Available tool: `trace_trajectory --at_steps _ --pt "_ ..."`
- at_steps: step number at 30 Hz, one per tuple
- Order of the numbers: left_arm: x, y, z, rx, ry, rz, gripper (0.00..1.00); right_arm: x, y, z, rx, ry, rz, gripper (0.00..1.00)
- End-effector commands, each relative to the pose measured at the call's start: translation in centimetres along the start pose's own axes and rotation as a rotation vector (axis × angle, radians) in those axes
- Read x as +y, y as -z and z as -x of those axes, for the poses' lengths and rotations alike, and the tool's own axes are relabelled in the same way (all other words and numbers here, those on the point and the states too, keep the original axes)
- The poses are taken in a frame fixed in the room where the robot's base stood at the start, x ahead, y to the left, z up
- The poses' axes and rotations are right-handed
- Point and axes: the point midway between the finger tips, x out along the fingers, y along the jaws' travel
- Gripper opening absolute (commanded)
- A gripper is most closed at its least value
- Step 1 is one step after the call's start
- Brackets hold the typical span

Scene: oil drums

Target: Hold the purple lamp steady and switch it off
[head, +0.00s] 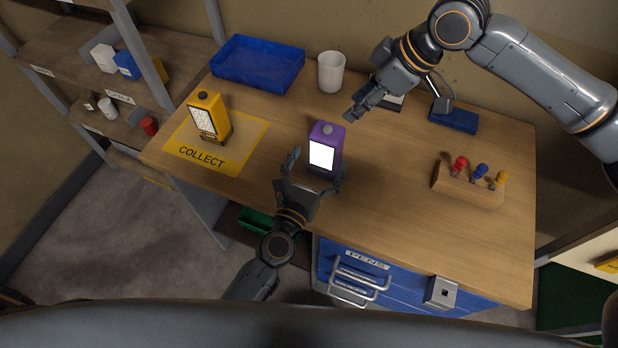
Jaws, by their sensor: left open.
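The purple lamp (327,148) stands upright near the middle of the wooden table. Its front panel glows white, and a round grey button (327,129) shows on its top. My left gripper (315,168) is open at the near side of the lamp, with its fingers spread to the left and right of the lamp's lower part. I cannot tell whether they touch it. My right gripper (352,116) is above and to the right of the lamp, its fingertips pointing down-left towards the lamp's top. It looks apart from the button. Whether its jaws are shut is unclear.
A yellow lamp (209,117) stands on the yellow COLLECT mat (246,150) at left. A blue tray (258,64) and white cup (331,72) are at the back. A wooden block (468,186) with coloured-handled tools and a blue-based desk lamp (453,117) are at right.

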Motion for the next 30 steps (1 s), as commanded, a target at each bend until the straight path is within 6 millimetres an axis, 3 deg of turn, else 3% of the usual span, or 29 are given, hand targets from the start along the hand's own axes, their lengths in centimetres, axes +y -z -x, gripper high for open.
trace_trajectory --at_steps 3,9,20,23,30 --pt "0.0 -0.1 -2.1 -0.002 0.000 0.000 0.92 0.0 0.0 0.0 0.000 0.000 0.000 0.38" --pt "0.0 0.0 -4.2 -0.001 0.000 -0.001 0.92 0.0 0.0 0.0 0.000 0.000 0.000 0.38" --pt "0.0 0.1 -4.6 0.001 0.000 -0.001 0.92 0.0 0.0 0.0 0.000 0.000 0.000 0.38" --pt "0.0 0.1 -4.6 0.001 0.000 -0.001 0.76 0.0 0.0 0.0 0.000 0.000 0.000 0.38" --pt "0.0 0.1 -4.6 0.001 0.000 -0.001 0.27 0.0 0.0 0.0 0.000 0.000 0.000 0.38"
